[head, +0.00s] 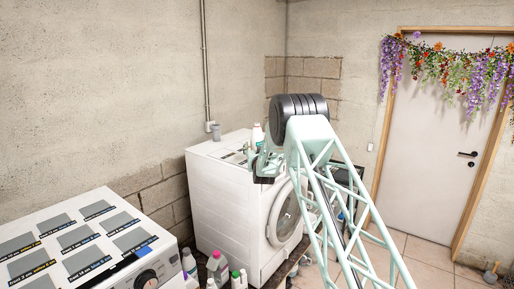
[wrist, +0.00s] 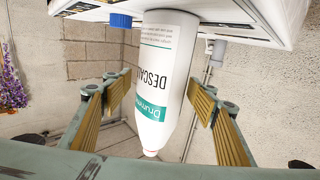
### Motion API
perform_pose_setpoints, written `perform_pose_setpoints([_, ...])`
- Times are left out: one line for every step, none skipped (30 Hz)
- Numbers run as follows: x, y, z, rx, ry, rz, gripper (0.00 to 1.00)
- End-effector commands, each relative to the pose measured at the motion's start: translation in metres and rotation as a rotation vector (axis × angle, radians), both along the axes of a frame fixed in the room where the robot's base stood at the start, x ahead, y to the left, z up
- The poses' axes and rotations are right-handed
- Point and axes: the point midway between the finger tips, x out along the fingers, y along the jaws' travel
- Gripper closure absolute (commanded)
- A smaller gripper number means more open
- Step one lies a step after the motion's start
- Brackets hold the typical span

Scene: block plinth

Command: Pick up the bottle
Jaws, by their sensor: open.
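In the wrist view, which is upside down, a white bottle (wrist: 168,75) with a teal label band and the letters "DESCAL" stands on the white top surface. My gripper (wrist: 160,98) is open, with one finger on each side of the bottle and a visible gap on both sides. Nothing is held. In the head view my gripper (head: 264,168) is over the washing machine top, partly hidden by my arm. A white bottle (head: 257,136) shows just behind it; I cannot tell for sure that it is the same one.
A grey container (head: 216,132) stands at the back of the washing machine (head: 222,205). A second appliance (head: 75,245) is at left.

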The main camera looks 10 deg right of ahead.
Motion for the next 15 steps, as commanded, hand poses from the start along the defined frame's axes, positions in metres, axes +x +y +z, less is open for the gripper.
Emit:
perform_pose_setpoints([0.0,-0.0001,-0.0003,0.0,0.0,0.0,0.47])
perform_pose_setpoints([0.0,-0.0001,-0.0004,0.0,0.0,0.0,0.47])
perform_pose_setpoints([-0.0001,-0.0001,-0.0005,0.0,0.0,0.0,0.47])
perform_pose_setpoints([-0.0001,-0.0001,-0.0005,0.0,0.0,0.0,0.47])
perform_pose_setpoints([-0.0001,-0.0001,-0.0005,0.0,0.0,0.0,0.47])
perform_pose_setpoints([-0.0001,-0.0001,-0.0005,0.0,0.0,0.0,0.47])
perform_pose_setpoints([-0.0001,-0.0001,-0.0005,0.0,0.0,0.0,0.47])
perform_pose_setpoints([-0.0002,-0.0001,-0.0005,0.0,0.0,0.0,0.47])
perform_pose_setpoints([-0.0002,-0.0001,-0.0005,0.0,0.0,0.0,0.47])
perform_pose_setpoints([-0.0002,-0.0001,-0.0005,0.0,0.0,0.0,0.47])
perform_pose_setpoints([-0.0002,-0.0001,-0.0005,0.0,0.0,0.0,0.47])
perform_pose_setpoints([-0.0002,-0.0001,-0.0005,0.0,0.0,0.0,0.47])
perform_pose_setpoints([-0.0002,-0.0001,-0.0005,0.0,0.0,0.0,0.47])
perform_pose_setpoints([-0.0002,-0.0001,-0.0005,0.0,0.0,0.0,0.47])
perform_pose_setpoints([-0.0002,-0.0001,-0.0005,0.0,0.0,0.0,0.49])
